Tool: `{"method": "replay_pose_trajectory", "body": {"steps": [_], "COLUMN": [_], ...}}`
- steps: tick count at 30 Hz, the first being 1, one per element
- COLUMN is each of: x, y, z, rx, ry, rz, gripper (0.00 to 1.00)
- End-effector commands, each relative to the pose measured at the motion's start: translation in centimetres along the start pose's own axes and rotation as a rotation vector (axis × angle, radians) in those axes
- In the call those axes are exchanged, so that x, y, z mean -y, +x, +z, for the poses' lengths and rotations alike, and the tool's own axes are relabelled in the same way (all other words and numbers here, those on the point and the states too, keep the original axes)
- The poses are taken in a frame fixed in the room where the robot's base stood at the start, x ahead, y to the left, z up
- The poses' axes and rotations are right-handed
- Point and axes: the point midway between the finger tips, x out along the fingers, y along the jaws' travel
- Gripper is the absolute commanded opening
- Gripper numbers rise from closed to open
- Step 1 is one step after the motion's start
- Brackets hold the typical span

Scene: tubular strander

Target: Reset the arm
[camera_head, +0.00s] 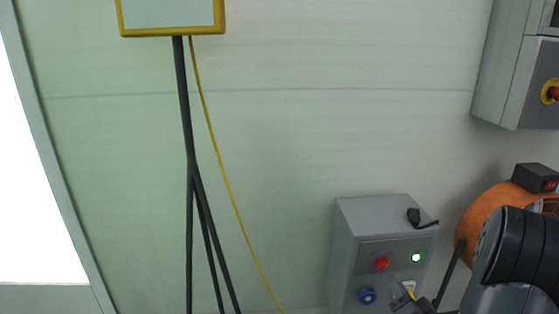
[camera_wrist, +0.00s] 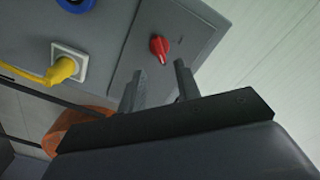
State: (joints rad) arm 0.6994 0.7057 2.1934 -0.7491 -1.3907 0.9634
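My gripper (camera_wrist: 160,80) shows in the wrist view with its two dark fingers apart and nothing between them. The fingertips point toward a red knob (camera_wrist: 159,47) on a grey control box (camera_wrist: 120,28), and a gap seems to lie between them and the knob. In the head view my gripper (camera_head: 405,301) is partly cut off by the bottom edge, in front of the lower right of the grey box (camera_head: 345,235). There the red knob (camera_head: 382,263) sits left of a lit green button (camera_head: 416,257). My arm enters from the lower right.
A blue knob (camera_head: 367,297) and a socket with a yellow plug (camera_wrist: 63,68) are on the box. An orange round machine part (camera_head: 487,213) stands close behind my arm. A grey wall box (camera_head: 507,65) hangs upper right. A black tripod (camera_head: 186,110) stands left.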

Motion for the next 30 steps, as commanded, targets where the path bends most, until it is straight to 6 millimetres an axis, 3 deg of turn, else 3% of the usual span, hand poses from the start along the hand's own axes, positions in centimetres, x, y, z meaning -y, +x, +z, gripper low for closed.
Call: {"method": "replay_pose_trajectory", "body": {"steps": [6, 12, 25, 30], "x": [0.1, 0.0, 0.1, 0.0], "y": [3.9, 5.8, 6.0, 5.0], "z": [0.1, 0.1, 0.0, -0.1], "rx": [0.0, -0.001, -0.001, -0.001], "ry": [0.0, 0.001, -0.009, 0.003], "rz": [-0.004, -0.001, 0.0, 0.003], "gripper": [0.32, 0.32, 0.32, 0.32]}}
